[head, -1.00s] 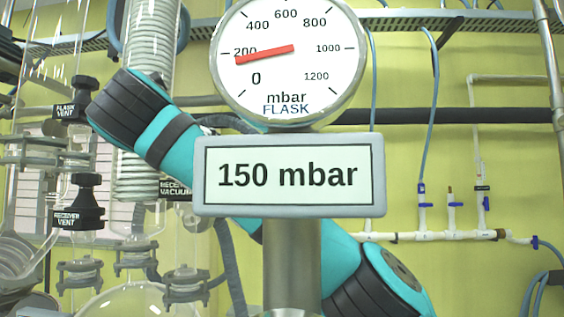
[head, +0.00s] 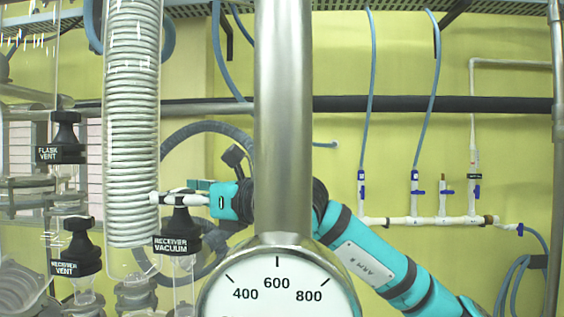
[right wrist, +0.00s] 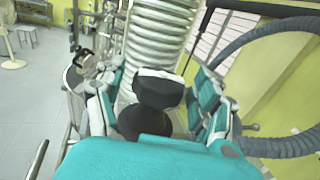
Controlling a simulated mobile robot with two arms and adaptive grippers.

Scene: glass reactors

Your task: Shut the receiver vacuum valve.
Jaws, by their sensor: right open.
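The receiver vacuum valve (head: 178,232) has a black knob and a label reading "RECEIVER VACUUM", in the left half of the head view. It stands beside the coiled glass condenser. My right gripper (head: 180,198) is at the top of this knob, coming in from the right. In the right wrist view the black knob (right wrist: 158,92) sits between the two spread fingers of the right gripper (right wrist: 155,105). The fingers are open, and I cannot tell whether either touches the knob. The gripper partly hides the knob's top. My left gripper is in neither view.
The flask vent valve (head: 64,140) and receiver vent valve (head: 80,250) stand close on the left. A round gauge (head: 278,285) on a metal post (head: 283,120) blocks part of the view. Wall piping (head: 430,220) runs at right.

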